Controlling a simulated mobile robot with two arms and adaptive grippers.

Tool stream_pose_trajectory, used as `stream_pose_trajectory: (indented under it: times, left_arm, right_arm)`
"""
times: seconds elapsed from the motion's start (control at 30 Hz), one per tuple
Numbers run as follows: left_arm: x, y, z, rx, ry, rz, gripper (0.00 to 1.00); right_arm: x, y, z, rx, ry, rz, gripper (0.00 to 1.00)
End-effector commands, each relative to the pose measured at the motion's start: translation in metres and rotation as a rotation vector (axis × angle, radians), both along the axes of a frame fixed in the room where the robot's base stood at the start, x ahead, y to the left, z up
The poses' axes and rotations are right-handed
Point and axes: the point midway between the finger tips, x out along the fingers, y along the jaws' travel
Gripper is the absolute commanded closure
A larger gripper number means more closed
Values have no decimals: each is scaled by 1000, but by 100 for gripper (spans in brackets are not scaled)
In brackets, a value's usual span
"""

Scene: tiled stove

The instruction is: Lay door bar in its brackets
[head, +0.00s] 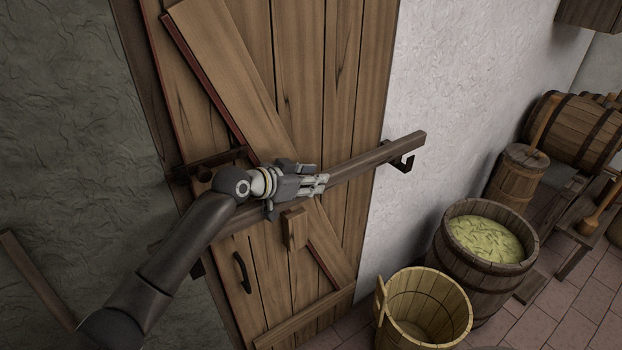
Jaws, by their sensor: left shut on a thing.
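The door bar (372,160) is a long square brown beam. It lies across the plank door (345,75), its right end higher in the picture than its left. My left gripper (322,184) is shut on the bar near its middle. The black right bracket (405,164) is a hook on the white wall, just under the bar's right end. I cannot tell whether the bar rests in it. My right gripper is out of view.
A wooden latch block (294,229) and a black door handle (242,272) sit below the bar. A tub (425,300) and a filled barrel (487,273) stand on the tiled floor at the lower right. More barrels (570,130) stand farther back.

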Motion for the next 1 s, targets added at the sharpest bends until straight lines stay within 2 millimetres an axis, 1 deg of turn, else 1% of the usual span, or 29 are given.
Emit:
stream_pose_trajectory:
  times: [0.03, 0.67, 1.0]
  left_arm:
    - [1, 0, 4, -4, -6, 0, 100]
    - [1, 0, 3, -4, -6, 0, 100]
    - [1, 0, -2, -3, -5, 0, 100]
  right_arm:
    - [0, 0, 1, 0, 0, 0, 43]
    - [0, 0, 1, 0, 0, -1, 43]
    - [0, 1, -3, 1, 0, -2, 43]
